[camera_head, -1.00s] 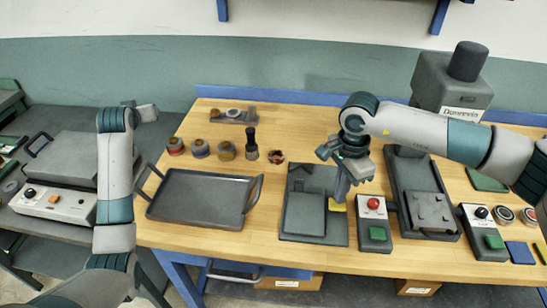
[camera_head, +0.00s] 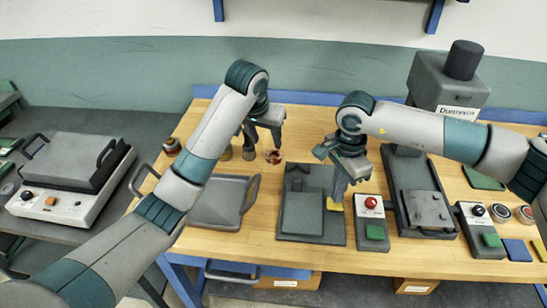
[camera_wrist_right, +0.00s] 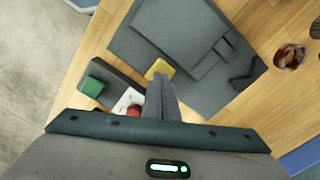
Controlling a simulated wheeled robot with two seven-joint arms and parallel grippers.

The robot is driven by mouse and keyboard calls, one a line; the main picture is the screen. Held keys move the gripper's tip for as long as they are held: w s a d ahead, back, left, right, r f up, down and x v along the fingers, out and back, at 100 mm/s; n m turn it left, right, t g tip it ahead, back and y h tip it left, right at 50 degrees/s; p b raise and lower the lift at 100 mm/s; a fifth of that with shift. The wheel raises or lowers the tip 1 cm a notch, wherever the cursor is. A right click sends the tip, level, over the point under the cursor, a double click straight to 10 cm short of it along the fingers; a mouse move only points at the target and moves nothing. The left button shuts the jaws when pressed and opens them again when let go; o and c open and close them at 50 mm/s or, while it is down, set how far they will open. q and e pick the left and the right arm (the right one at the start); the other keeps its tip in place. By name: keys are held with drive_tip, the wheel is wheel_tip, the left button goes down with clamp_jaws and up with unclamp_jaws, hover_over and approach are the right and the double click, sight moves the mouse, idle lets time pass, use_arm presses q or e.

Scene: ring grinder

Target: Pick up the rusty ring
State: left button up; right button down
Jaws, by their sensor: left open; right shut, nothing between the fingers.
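The rusty ring (camera_head: 273,157) is a small reddish-brown ring on the wooden table, behind the dark flat fixture. It also shows at the right of the right wrist view (camera_wrist_right: 290,57). My left gripper (camera_head: 261,138) is open and points down, over the back of the table close to the ring. One finger appears just above the ring; I cannot tell whether it touches.
A red-and-green button box (camera_head: 371,222) and a grinder-like machine (camera_head: 424,205) stand to the right.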

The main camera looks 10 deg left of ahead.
use_arm(q)
approach(273, 152)
drive_tip(key=shift+s+d+f, duration=0.1)
drive_tip(key=shift+s+f, duration=0.5)
drive_tip(key=shift+f, duration=0.05)
drive_tip(key=shift+s+d+f, duration=0.15)
drive_tip(key=shift+s+f, duration=0.4)
drive_tip(key=shift+f, duration=0.15)
drive_tip(key=shift+w+f, duration=0.1)
drive_tip(key=shift+w+r+x, duration=0.1)
drive_tip(key=shift+w+x, duration=0.1)
drive_tip(key=shift+x, duration=0.65)
drive_tip(key=shift+w+r+x, duration=0.1)
drive_tip(key=shift+w+x, duration=0.05)
drive_tip(key=shift+x, duration=0.65)
drive_tip(key=shift+w+x, duration=0.2)
drive_tip(key=shift+x, duration=0.65)
drive_tip(key=shift+r, duration=0.1)
drive_tip(key=c, duration=0.8)
